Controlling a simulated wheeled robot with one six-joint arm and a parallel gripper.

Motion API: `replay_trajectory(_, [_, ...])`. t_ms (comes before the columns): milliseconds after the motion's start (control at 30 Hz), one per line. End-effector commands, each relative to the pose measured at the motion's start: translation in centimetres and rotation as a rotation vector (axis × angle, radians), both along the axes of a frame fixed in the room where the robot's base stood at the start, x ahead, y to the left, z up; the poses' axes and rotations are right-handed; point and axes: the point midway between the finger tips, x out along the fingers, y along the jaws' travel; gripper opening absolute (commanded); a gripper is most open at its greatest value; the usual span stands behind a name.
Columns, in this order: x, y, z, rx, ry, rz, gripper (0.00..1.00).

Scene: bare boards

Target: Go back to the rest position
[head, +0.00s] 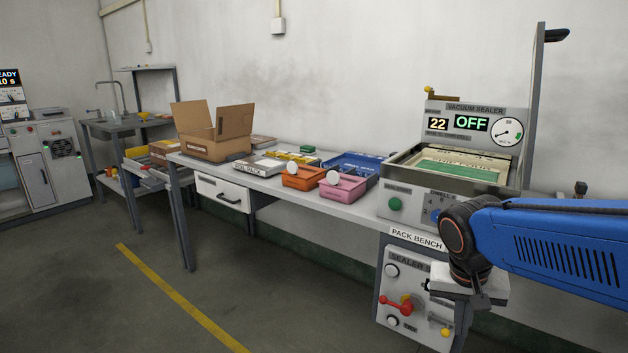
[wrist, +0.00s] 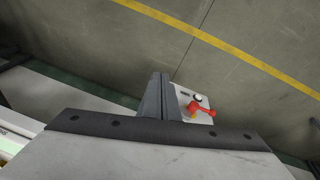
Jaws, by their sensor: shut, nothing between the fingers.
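My gripper (head: 481,301) hangs at the end of my blue arm at the right of the head view, in front of the pack bench (head: 416,240) and its sealer panel. Its pale hand body covers part of that panel. In the wrist view my gripper (wrist: 161,78) shows as two grey fingers side by side, shut and empty. Beyond the fingers are the panel's red lever (wrist: 203,109) and the floor. The red lever also shows in the head view (head: 398,306), left of my gripper.
The vacuum sealer (head: 450,170) reads OFF, with its lid raised. Orange (head: 304,178) and pink (head: 343,188) bins, a blue tray (head: 354,163) and an open cardboard box (head: 212,145) stand on the bench. Open floor with a yellow line (head: 180,299) lies at the left.

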Motion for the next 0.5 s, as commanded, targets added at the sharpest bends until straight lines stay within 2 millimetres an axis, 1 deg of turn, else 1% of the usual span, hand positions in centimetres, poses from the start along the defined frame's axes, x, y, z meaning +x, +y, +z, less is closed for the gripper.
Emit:
replay_trajectory(33, [-1.0, -0.1, 0.3, 0.014, -0.018, 0.028, 0.00])
replay_trajectory(200, [-4.1, 0.0, 0.7, 0.054, -0.075, 0.151, 0.00])
replay_trajectory(400, [-7.3, 0.5, 0.9, 0.078, -0.155, 0.293, 0.00])
replay_trajectory(500, [-8.5, 0.7, 0.8, 0.081, -0.189, 0.353, 0.00])
